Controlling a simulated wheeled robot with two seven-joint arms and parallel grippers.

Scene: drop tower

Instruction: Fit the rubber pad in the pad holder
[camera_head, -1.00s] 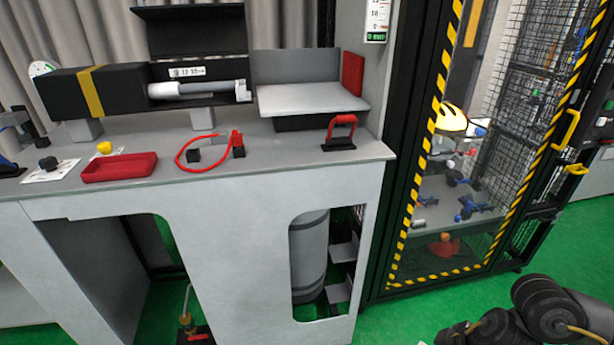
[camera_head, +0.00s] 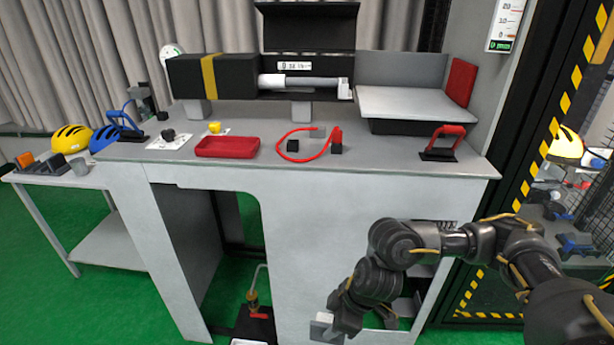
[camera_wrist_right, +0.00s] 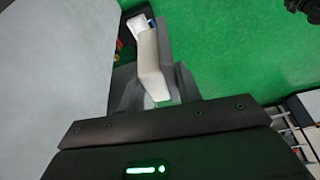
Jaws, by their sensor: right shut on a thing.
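My right gripper (camera_head: 325,324) hangs low in front of the bench's front panel, with its arm coming in from the right. In the right wrist view (camera_wrist_right: 155,88) it is shut on a pale block (camera_wrist_right: 151,62) with a grey side, held between the two grey fingers. I cannot tell for certain that this block is the rubber pad. I cannot make out the pad holder surely. My left gripper is not in view.
The grey bench (camera_head: 400,168) carries a red tray (camera_head: 227,147), a red cable (camera_head: 293,155) and a red-handled tool (camera_head: 441,144). The bench's front panel is close beside my right gripper. Green floor (camera_head: 95,300) is open at left.

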